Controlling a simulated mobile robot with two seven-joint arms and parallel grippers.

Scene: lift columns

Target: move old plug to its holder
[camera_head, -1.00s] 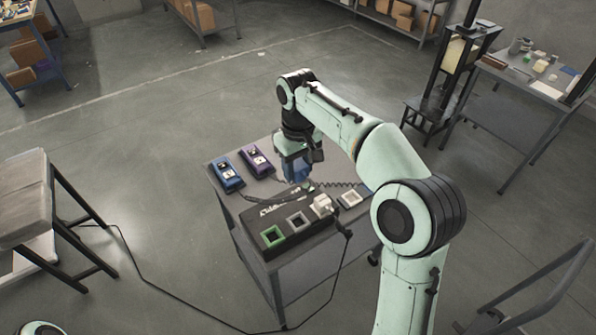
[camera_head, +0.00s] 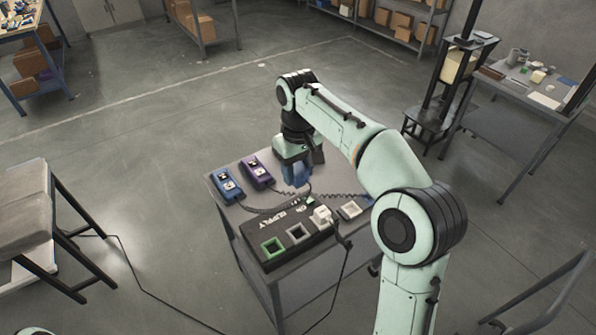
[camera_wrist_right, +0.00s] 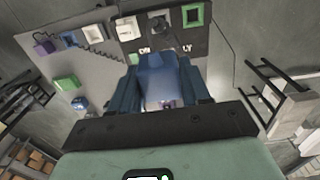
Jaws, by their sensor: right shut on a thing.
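My right gripper (camera_head: 296,174), with blue fingers, is over the back part of the small grey table (camera_head: 228,163), behind the black supply box (camera_head: 262,251). In the right wrist view it is shut on a blue block-like thing (camera_wrist_right: 160,82), seemingly a plug; I cannot tell whether it touches the table. The box has a green-framed socket (camera_head: 273,247), a grey-framed socket (camera_head: 298,233) and a white plug (camera_head: 322,215) with a black cable. A white square holder (camera_head: 349,210) is right of the box. My left gripper is not in view.
In the right wrist view a green block (camera_wrist_right: 67,83) lies left of the fingers. A padded stool (camera_head: 25,205) stands at left.

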